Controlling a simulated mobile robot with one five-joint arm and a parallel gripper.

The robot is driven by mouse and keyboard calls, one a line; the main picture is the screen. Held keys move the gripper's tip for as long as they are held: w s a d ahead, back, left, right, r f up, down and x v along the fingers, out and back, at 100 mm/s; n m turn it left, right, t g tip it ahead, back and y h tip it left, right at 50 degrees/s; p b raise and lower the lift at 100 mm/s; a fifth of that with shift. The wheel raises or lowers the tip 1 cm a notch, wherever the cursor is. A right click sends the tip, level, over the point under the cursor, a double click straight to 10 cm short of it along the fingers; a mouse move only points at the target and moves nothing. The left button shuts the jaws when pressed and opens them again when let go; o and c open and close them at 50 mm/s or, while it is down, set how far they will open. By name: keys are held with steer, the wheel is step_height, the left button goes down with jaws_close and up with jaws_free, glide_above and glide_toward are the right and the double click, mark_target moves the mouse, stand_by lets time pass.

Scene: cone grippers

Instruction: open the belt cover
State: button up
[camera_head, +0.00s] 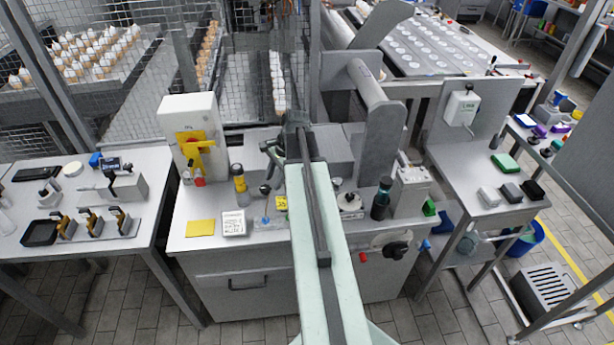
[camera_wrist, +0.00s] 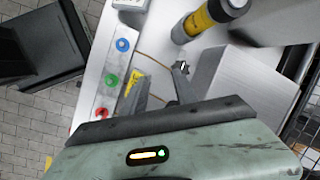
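No part is clearly marked as the belt cover. A plain grey box-shaped housing (camera_head: 335,143) behind my arm on the middle bench may be it, but I cannot be sure. In the wrist view a grey box (camera_wrist: 245,90) lies to the right of my fingers; it may be the same part. My gripper (camera_wrist: 160,82) points down over the bench. Its two grey fingers are apart with no object held between them; a thin brown line shows between them. In the head view my arm hides part of the bench and housing.
A white box with a yellow switch (camera_head: 194,140) stands at the bench's left. A yellow-and-black cylinder (camera_head: 239,178) stands nearby. A grey upright (camera_head: 382,140) and a dark bottle (camera_head: 381,198) are to the right. Blue, green and red buttons (camera_wrist: 110,80) lie left of my fingers.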

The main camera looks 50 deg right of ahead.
steer(key=s+d+r+m+t, duration=0.1)
steer(key=s+d+m, duration=0.5)
steer(key=d, duration=0.7)
steer(key=b+x, duration=0.7)
steer(key=shift+w+a+f, duration=0.1)
steer(key=shift+w+f, duration=0.05)
steer(key=shift+f, duration=0.15)
steer(key=shift+r, duration=0.1)
jaws_close()
